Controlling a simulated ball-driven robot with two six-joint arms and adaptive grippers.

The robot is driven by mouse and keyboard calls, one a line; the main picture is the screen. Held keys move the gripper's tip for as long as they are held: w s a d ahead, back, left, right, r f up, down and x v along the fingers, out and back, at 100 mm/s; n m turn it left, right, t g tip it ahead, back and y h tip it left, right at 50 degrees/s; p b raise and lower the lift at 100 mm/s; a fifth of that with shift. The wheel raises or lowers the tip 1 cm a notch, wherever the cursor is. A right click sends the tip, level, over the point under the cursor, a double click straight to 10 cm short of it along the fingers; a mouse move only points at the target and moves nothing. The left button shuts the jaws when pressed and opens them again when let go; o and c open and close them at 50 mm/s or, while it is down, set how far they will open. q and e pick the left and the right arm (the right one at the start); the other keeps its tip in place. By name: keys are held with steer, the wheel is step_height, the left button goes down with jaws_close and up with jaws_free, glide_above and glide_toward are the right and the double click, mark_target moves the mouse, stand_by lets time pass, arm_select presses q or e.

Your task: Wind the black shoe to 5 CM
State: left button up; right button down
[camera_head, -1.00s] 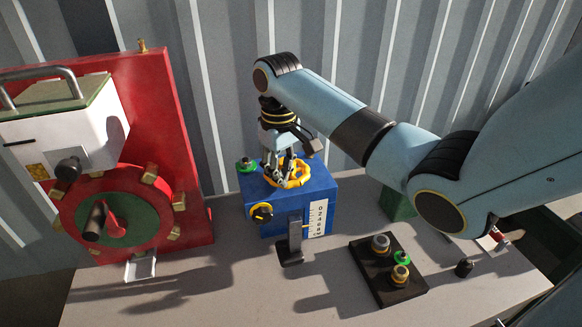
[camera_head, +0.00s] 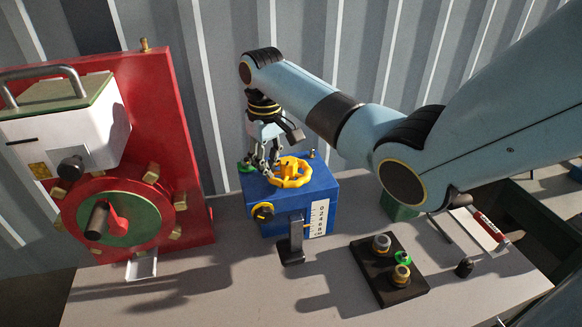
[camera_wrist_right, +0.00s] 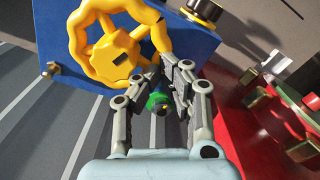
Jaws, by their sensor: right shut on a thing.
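The black shoe (camera_head: 294,243) is an upright bar with a foot at its lower end, on the front of the blue box (camera_head: 268,222). The white scale (camera_head: 319,218) is beside it on the right; its marks are too small to read. A yellow handwheel (camera_head: 293,172) lies on top of the box and also shows in the right wrist view (camera_wrist_right: 113,57). My right gripper (camera_head: 267,168) is at the wheel's left rim, shut on it; the fingers (camera_wrist_right: 165,72) hide part of the rim. My left gripper is not in view.
A green knob (camera_head: 247,166) sits close beside the gripper. A black-and-yellow knob (camera_head: 263,212) is on the box front. A red machine (camera_head: 178,130) stands left. A black block with fittings (camera_head: 405,290) lies right. The front table middle is clear.

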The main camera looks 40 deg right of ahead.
steer(key=shift+d+f, duration=0.15)
steer(key=shift+d, duration=0.15)
steer(key=shift+d+r, duration=0.1)
steer(key=shift+r, duration=0.2)
steer(key=shift+w+r, duration=0.1)
steer(key=shift+r, duration=3.6)
